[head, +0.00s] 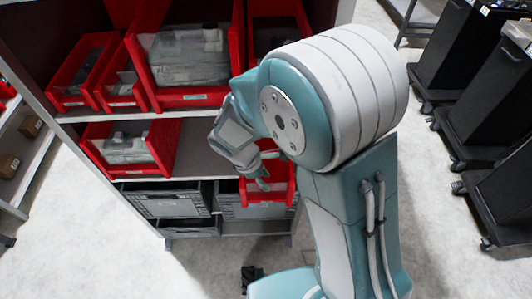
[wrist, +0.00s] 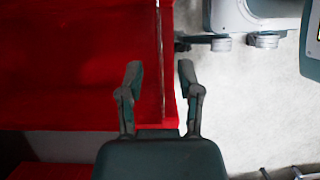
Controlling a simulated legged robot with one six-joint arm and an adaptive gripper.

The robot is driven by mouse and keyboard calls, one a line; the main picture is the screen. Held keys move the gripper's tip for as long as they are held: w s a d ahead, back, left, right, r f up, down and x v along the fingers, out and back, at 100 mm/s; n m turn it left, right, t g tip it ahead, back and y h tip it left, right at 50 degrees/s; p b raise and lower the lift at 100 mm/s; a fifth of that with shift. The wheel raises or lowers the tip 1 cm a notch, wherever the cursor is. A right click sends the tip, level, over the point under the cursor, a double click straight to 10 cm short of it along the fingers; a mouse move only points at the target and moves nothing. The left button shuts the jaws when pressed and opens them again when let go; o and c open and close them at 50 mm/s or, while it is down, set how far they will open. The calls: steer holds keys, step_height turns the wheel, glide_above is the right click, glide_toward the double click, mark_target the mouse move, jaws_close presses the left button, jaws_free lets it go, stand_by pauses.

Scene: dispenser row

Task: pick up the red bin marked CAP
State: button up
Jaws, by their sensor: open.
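A red bin (head: 283,190) sits at the right of the middle shelf, partly behind my arm. No CAP marking can be read on it or on the other bins. My gripper (head: 264,180) is at this bin, and its fingers are partly hidden by my arm in the head view. In the wrist view, my gripper (wrist: 160,72) is open. The edge of a red bin (wrist: 70,65) runs between its two fingers. I cannot tell whether either finger touches it.
Another red bin (head: 125,148) stands left on the same shelf, with bare shelf between. Larger red bins (head: 190,98) fill the shelf above. Grey crates (head: 168,201) stand below. Black wheeled cabinets (head: 450,70) stand at right, with clear floor (head: 440,255) before them.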

steer(key=shift+x, duration=1.1)
steer(key=shift+a+f, duration=0.2)
steer(key=shift+d+f, duration=0.1)
steer(key=shift+d, duration=0.05)
steer(key=shift+f, duration=0.1)
jaws_close()
